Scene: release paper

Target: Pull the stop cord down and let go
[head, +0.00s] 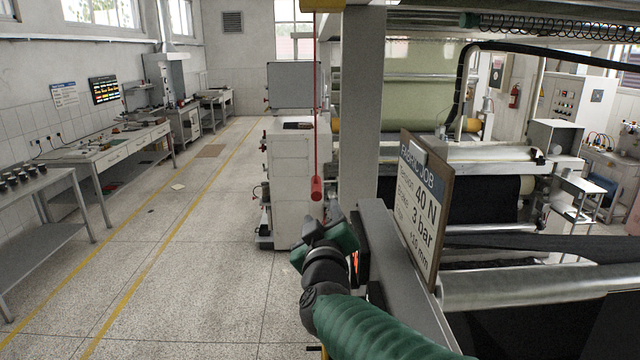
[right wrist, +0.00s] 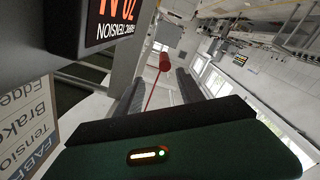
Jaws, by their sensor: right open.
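The stop cord (head: 316,110) is a thin red line hanging straight down from a yellow fitting at the top of the head view. Its red cylindrical handle (head: 316,188) hangs at the lower end. My right gripper (head: 322,224) shows just below the handle in the head view. In the right wrist view, the handle (right wrist: 165,62) shows near the tips of the two dark, spread fingers, with the cord (right wrist: 149,100) running between them in the picture. The right gripper is open; no grip on the handle shows. My left gripper is out of view.
A grey post (head: 362,110) stands right of the cord. A job sign (head: 422,210) and a metal rail (head: 395,250) are close to my right arm. A lit tension display (right wrist: 112,20) is near the gripper. A white cabinet (head: 290,180) stands behind; floor at left is open.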

